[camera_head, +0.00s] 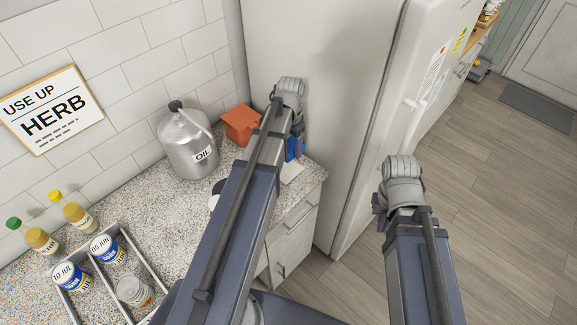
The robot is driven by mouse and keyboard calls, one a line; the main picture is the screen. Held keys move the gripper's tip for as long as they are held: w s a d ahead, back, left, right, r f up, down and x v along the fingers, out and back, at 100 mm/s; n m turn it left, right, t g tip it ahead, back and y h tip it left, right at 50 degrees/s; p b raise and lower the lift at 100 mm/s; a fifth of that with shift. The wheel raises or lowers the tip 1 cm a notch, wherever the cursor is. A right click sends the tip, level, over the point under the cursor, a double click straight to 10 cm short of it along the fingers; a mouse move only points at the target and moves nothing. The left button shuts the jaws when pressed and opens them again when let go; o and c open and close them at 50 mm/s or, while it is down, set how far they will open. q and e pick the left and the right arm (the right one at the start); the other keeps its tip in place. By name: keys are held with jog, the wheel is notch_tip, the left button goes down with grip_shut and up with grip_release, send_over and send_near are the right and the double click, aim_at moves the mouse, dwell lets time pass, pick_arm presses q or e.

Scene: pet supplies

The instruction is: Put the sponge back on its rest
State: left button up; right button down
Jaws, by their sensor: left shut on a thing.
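My left arm reaches over the counter towards the fridge side. Its gripper (297,138) points down and is mostly hidden behind its own wrist. It is shut on a blue thing (294,149), which looks like the sponge and shows only in part. A flat white piece (291,172) lies on the counter just below it and may be the rest. Whether the blue thing touches it I cannot tell. My right gripper (380,208) is over the floor, away from the counter, and its fingers are hidden by the wrist.
An orange box-like thing (241,125) and a metal oil can (187,141) stand left of my left gripper. A divided tray (133,245) with jars and two bottles are at the lower left. The fridge (320,70) stands close behind my left gripper.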

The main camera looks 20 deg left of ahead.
aim_at(288, 170)
pick_arm(q)
jog(key=shift+a, duration=0.45)
notch_tip(288, 170, down, 10)
jog(key=b, duration=1)
jog(key=shift+f, duration=0.2)
jog(key=o, duration=1.2)
jog(key=shift+r, duration=0.1)
jog(key=shift+c, duration=0.2)
jog(key=shift+r, duration=0.1)
